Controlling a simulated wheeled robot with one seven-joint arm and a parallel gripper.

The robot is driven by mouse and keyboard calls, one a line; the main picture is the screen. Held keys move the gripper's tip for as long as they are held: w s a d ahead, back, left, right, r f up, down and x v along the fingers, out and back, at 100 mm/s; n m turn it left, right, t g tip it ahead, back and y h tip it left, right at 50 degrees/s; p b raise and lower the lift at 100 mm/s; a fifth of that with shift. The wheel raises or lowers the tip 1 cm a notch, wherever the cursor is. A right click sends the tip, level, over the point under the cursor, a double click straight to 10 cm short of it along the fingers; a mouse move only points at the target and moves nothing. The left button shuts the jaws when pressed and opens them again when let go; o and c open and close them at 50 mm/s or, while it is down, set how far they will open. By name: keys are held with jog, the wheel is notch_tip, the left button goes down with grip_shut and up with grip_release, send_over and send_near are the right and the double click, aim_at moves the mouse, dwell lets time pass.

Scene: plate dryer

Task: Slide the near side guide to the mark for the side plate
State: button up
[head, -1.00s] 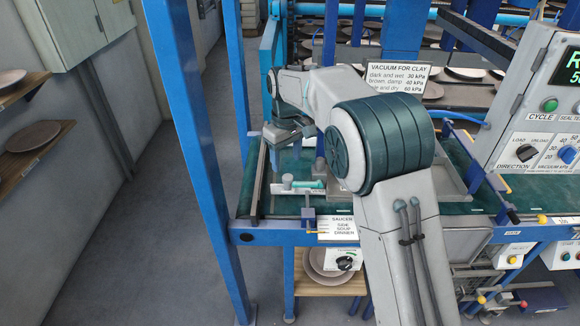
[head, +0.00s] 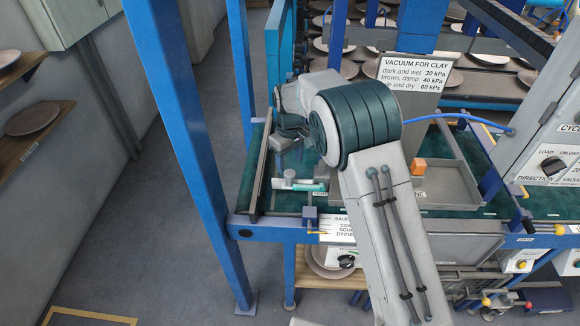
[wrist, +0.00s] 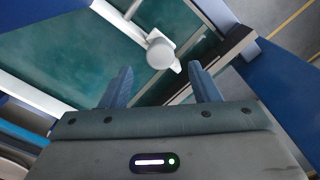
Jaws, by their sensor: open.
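The near side guide looks to be the pale bar with a teal end (head: 305,187) lying on the green bed, with a round grey-white knob (head: 289,174) standing on it. In the wrist view the knob (wrist: 160,53) lies just beyond the fingertips, between their lines. My gripper (head: 287,143) is above and behind the knob in the head view; in the wrist view its fingers (wrist: 161,75) are spread and hold nothing. A printed size scale (head: 337,229) on the front edge reads saucer, side, soup, dinner. A yellow pointer (head: 316,232) sits beside it; its exact line is unclear.
A dark rail (head: 258,165) runs along the bed's left edge; it also shows in the wrist view (wrist: 225,52). A blue post (head: 185,150) stands left. A grey tray (head: 450,188) and an orange block (head: 417,167) are to the right. A vacuum sign (head: 410,73) stands behind.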

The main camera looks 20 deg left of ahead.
aim_at(290, 173)
jog(key=shift+f+p, duration=0.4)
jog(key=shift+f, duration=1.9)
